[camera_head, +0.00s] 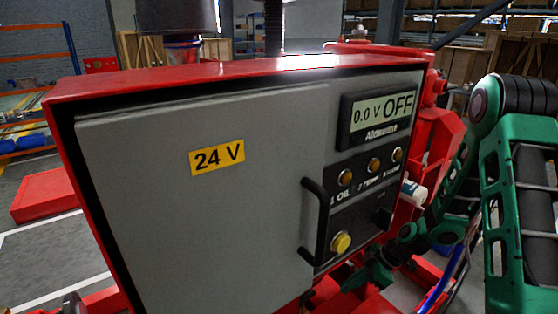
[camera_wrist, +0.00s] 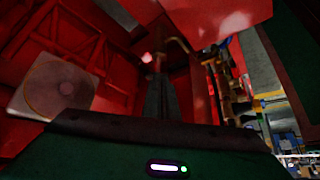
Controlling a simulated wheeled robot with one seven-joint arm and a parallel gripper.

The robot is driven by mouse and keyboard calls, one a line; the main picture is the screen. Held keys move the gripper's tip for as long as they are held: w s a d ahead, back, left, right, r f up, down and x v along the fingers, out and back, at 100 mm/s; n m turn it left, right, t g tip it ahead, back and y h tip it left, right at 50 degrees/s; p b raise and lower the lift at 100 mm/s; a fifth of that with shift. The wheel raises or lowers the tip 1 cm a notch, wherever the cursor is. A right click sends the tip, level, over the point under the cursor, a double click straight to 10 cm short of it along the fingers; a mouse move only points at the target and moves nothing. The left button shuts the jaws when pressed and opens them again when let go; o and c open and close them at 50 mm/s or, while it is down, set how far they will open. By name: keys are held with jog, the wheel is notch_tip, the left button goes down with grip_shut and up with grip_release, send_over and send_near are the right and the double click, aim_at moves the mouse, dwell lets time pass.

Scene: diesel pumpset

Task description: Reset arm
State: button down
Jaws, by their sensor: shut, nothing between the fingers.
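My gripper (camera_wrist: 159,82) shows in the wrist view as narrow dark fingers pressed together, with nothing between them. It points into a dim red space with red walls and pipes. In the head view my green and black arm (camera_head: 520,190) comes down on the right side, beside the red control cabinet (camera_head: 190,71). Its lower links run behind and below the cabinet's right edge, and I cannot make out the fingertips there. The cabinet's grey door (camera_head: 200,220) is closed, with a yellow "24 V" label (camera_head: 217,157) and a black handle (camera_head: 312,220).
A display (camera_head: 382,112) on the panel reads "0.0 V OFF", above several round lamps and a yellow button (camera_head: 341,243). Red machine parts and hoses crowd the arm on the right. In the wrist view, a pale square plate (camera_wrist: 55,88) is at left.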

jog(key=s+d+r+m+h, duration=0.3)
jog(key=s+d+r+m, duration=0.2)
jog(key=d+r, duration=0.25)
jog(key=s+d+r+m+h, duration=0.2)
jog(key=s+d+r+m, duration=0.3)
jog(key=r, duration=0.4)
jog(key=s+d+r+m+h, duration=0.1)
jog(key=s+d+r+m, duration=0.1)
jog(key=s+r+m, duration=0.3)
jog(key=s+d+r+m+g, duration=0.1)
jog(key=s+d+r+m, duration=0.2)
jog(key=s, duration=1)
notch_tip(320, 180, up, 3)
jog(key=m, duration=0.4)
jog(key=shift+s+d+h, duration=0.3)
jog(key=shift+h, duration=0.1)
jog(key=shift+w+f, duration=0.25)
jog(key=shift+w, duration=0.4)
